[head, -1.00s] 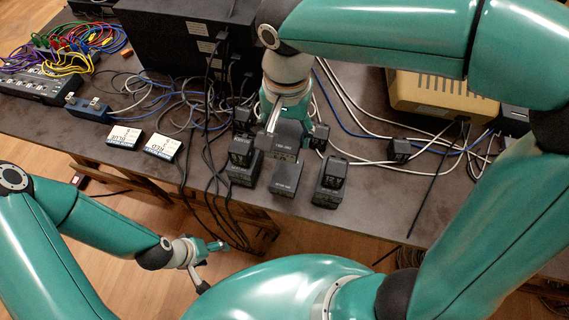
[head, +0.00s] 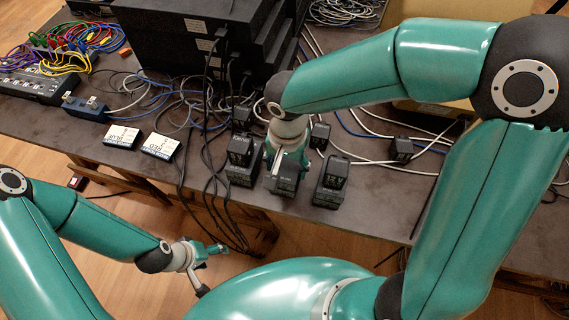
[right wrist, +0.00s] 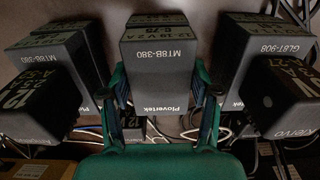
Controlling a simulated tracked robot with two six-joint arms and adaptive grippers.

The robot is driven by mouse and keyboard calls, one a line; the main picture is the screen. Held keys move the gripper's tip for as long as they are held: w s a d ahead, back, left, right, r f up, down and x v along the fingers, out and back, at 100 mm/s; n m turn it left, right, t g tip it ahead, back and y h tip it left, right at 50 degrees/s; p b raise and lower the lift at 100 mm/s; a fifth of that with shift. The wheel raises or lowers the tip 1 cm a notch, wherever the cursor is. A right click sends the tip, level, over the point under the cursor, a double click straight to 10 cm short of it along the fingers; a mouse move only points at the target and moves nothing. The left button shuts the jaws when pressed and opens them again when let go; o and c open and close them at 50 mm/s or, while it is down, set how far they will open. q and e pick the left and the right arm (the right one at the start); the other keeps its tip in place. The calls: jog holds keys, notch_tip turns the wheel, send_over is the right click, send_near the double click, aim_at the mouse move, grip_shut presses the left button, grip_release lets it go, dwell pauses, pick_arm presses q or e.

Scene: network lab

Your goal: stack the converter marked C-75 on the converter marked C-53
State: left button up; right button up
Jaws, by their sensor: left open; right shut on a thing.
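A dark box-shaped converter (right wrist: 160,50), whose label seems to read C-75 and MT8B-380, is between the fingers of my right gripper (right wrist: 161,92) in the right wrist view. In the head view my right gripper (head: 287,168) points down over the middle of a row of converters, shut on this converter. A dark converter front (head: 285,187) shows just below the fingers. My left gripper (head: 210,264) is open and empty in front of the table, away from the converters.
Two white-labelled boxes (head: 122,137) lie further left. Black cables hang over the front edge. Dark equipment (head: 190,45) stands behind. Bare tabletop (head: 385,205) shows to the right.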

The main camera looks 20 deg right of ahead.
aim_at(287, 166)
jog(key=o, duration=1.5)
jog(key=shift+r, duration=0.25)
notch_tip(287, 166, up, 12)
jog(key=p, duration=0.1)
jog(key=shift+f, duration=0.2)
